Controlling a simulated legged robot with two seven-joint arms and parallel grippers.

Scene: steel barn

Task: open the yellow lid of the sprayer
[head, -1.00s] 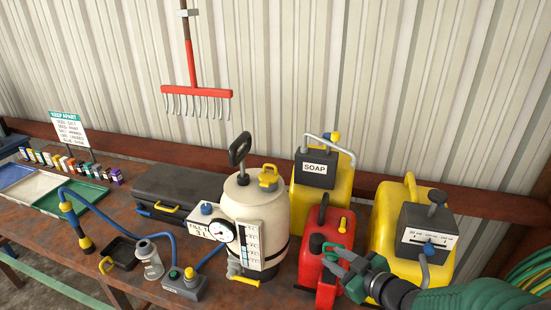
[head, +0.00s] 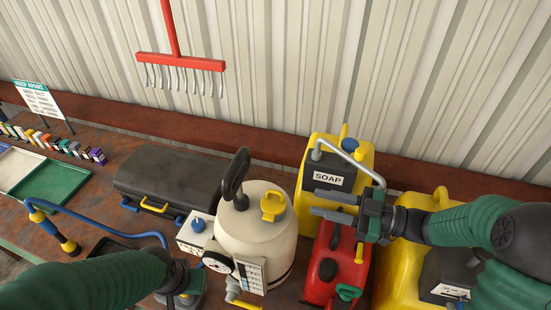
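The sprayer (head: 256,238) is a cream tank standing upright near the middle of the bench in the head view. Its yellow lid (head: 273,205) sits on top at the right and looks closed. A black pump handle (head: 235,178) stands at the lid's left. My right gripper (head: 316,203) is open and empty, its two fingers pointing left at the lid from the right, with a gap between. My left gripper (head: 184,282) is low, in front and left of the sprayer; its fingers are not clear.
A yellow SOAP container (head: 345,147) stands behind my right gripper, and a red can (head: 326,262) stands below it. Another yellow container (head: 400,262) is at the right. Green and white trays lie far left.

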